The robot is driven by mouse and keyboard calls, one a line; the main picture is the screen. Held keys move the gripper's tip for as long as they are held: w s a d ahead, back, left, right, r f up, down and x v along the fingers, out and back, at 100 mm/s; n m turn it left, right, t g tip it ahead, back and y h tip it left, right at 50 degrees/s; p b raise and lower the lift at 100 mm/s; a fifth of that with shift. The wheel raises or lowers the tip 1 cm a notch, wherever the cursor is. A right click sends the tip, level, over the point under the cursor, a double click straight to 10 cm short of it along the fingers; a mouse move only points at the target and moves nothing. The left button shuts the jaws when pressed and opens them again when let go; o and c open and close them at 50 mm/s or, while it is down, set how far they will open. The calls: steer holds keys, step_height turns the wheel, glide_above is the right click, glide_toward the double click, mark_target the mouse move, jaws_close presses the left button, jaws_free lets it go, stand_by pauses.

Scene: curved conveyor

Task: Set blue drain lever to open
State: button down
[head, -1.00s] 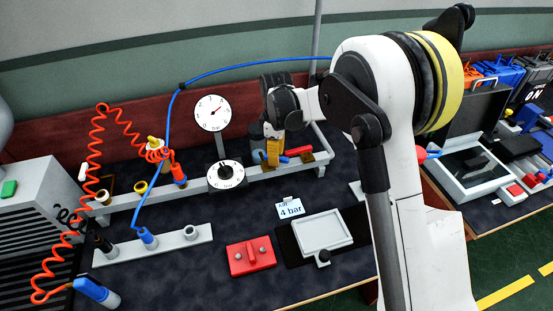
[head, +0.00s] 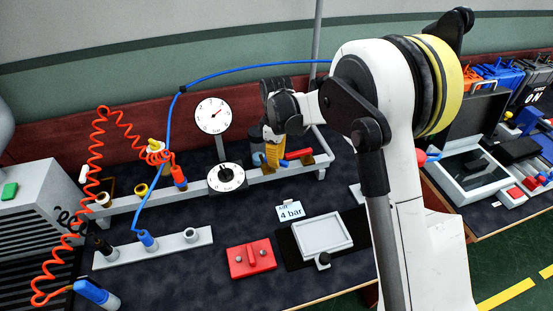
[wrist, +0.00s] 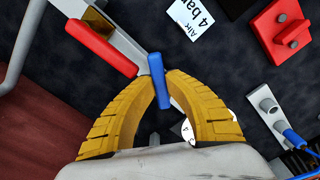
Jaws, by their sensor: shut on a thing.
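The blue drain lever (wrist: 159,82) stands between the two yellow fingertips of my gripper (wrist: 159,97) in the wrist view, and the fingers are shut on it. In the head view my gripper (head: 273,156) is at the grey rail, and a bit of the blue lever (head: 284,164) shows just right of the fingers. The rest of the lever and its pivot are hidden there. A red lever (head: 298,154) sits on the same rail to the right; it also shows in the wrist view (wrist: 101,47), left of the blue lever and apart from it.
A round gauge (head: 213,115) and a black dial (head: 226,176) stand left of my gripper. A "4 bar" card (head: 290,211), a red block (head: 251,257) and a grey tray (head: 323,234) lie in front. A coiled orange hose (head: 94,170) and a blue hose (head: 165,150) are at left.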

steer(key=c, duration=1.7)
jaws_free()
steer(key=shift+o, duration=0.2)
